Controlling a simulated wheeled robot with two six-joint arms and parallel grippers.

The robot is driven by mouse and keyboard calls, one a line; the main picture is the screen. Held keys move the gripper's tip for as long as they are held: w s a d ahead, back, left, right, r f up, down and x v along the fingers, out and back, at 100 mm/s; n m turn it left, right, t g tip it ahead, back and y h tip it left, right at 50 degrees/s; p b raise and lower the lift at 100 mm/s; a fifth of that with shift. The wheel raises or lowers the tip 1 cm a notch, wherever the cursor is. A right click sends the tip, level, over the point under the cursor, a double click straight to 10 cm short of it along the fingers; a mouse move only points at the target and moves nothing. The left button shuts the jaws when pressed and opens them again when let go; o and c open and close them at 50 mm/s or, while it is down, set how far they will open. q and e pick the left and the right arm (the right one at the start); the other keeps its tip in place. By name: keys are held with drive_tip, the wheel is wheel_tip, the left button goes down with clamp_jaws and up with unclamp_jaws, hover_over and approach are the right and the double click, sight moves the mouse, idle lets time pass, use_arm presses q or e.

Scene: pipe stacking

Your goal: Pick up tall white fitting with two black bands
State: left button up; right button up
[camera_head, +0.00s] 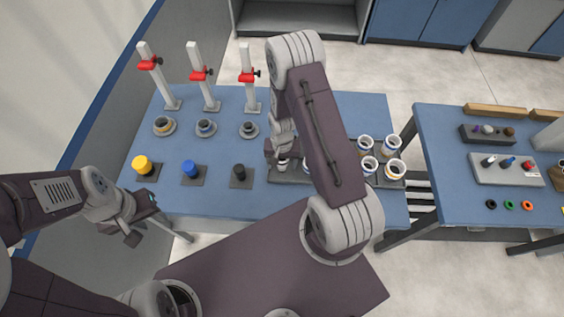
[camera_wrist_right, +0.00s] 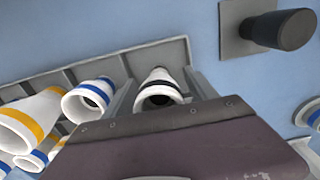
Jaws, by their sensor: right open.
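The white fitting with black banding (camera_wrist_right: 158,76) stands in the grey tray (camera_wrist_right: 88,70), seen in the right wrist view. Only one black band shows clearly near its open end. My right gripper (camera_wrist_right: 164,97) is open, with one finger on each side of the fitting; I cannot tell whether they touch it. In the head view my right gripper (camera_head: 281,157) is low over the tray's left end, and the arm hides part of the tray. My left gripper (camera_head: 142,217) is open and empty, off the table's front left edge.
White fittings with blue (camera_wrist_right: 87,97) and orange (camera_wrist_right: 30,120) bands stand close by in the tray. A black peg (camera_head: 239,172), blue peg (camera_head: 190,168) and yellow peg (camera_head: 143,164) are to the left. Posts with red clamps (camera_head: 199,76) stand behind. A second table (camera_head: 450,150) is at right.

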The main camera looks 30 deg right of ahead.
sight(282, 160)
clamp_jaws()
drive_tip(key=shift+r, duration=0.6)
wheel_tip(282, 160, up, 3)
drive_tip(key=shift+w+f+b, duration=0.1)
drive_tip(key=shift+b, duration=0.2)
drive_tip(key=s+d+r+b, duration=0.3)
drive_tip(key=s+r, duration=0.4)
drive_tip(key=s, duration=0.4)
drive_tip(key=shift+s+d+b, duration=0.15)
drive_tip(key=shift+d+b, duration=0.25)
drive_tip(key=shift+b, duration=0.35)
